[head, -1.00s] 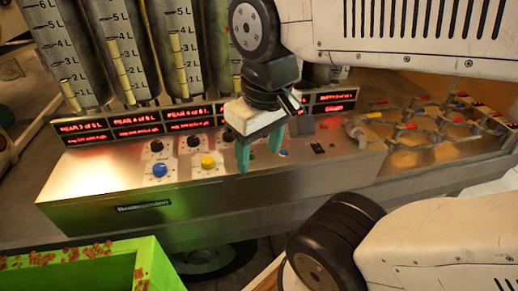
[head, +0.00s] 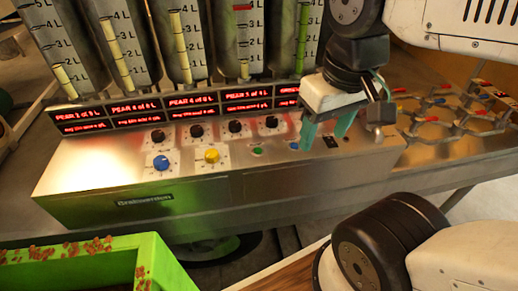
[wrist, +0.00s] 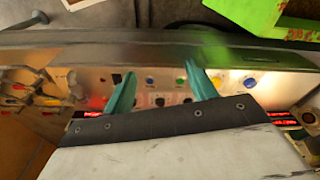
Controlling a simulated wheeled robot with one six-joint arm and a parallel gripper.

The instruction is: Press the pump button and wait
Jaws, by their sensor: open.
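The metal control panel (head: 110,170) carries several buttons. A large blue button (head: 161,162) and a large yellow button (head: 211,156) are at left. A small green button (head: 257,151) and a small blue button (head: 293,145) are further right. No label shows which is the pump button. My gripper (head: 323,141) is open and empty, its teal fingers pointing down at the panel, just right of the small blue button. In the wrist view the small blue button (wrist: 150,80) and green button (wrist: 181,81) appear between the fingers (wrist: 158,68). Contact cannot be told.
Several black knobs (head: 195,131) sit above the buttons, under red-lit displays (head: 135,118). Graduated cylinders (head: 185,45) stand behind. Pipes with coloured valve handles (head: 440,125) are at right. A green bin (head: 120,265) stands in front at lower left.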

